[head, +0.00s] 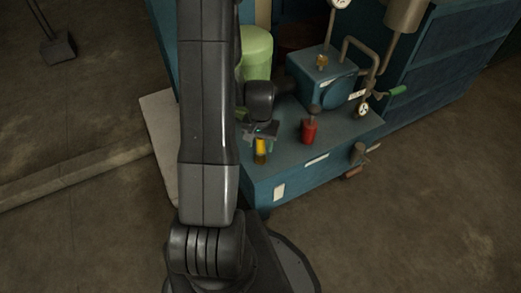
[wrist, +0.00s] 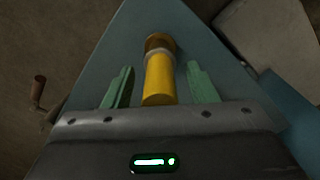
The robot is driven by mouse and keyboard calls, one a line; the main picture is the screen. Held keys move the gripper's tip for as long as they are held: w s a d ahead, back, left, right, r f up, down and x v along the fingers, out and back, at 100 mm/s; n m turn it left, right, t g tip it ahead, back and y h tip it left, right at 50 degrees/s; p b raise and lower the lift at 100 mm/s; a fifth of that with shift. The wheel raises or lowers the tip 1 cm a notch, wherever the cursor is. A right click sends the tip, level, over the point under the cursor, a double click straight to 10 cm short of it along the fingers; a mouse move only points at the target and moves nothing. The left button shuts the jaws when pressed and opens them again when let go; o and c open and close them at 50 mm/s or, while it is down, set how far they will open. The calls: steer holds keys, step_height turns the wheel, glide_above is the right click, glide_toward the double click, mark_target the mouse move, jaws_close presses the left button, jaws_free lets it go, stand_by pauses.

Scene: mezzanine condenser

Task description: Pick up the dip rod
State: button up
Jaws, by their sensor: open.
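A yellow cylinder with a pale collar and a brown end, which I take to be the dip rod (wrist: 159,80), stands on the blue unit's top. In the wrist view it lies between the two green fingers of my gripper (wrist: 161,67), with a gap on each side. My gripper is open and holds nothing. In the head view my gripper (head: 262,133) is just above the yellow rod (head: 260,147), near the unit's front left corner. The rod's lower part is hard to make out there.
The blue unit's top (head: 290,160) also carries a red container (head: 309,130) to the right, a blue box with pipes (head: 322,75) behind, and a green cylinder (head: 257,50) at the back left. Floor lies in front.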

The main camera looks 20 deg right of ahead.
steer(key=c, duration=1.1)
steer(key=shift+r, duration=0.15)
step_height(320, 180, up, 21)
steer(key=p, duration=0.7)
steer(key=shift+w, duration=0.15)
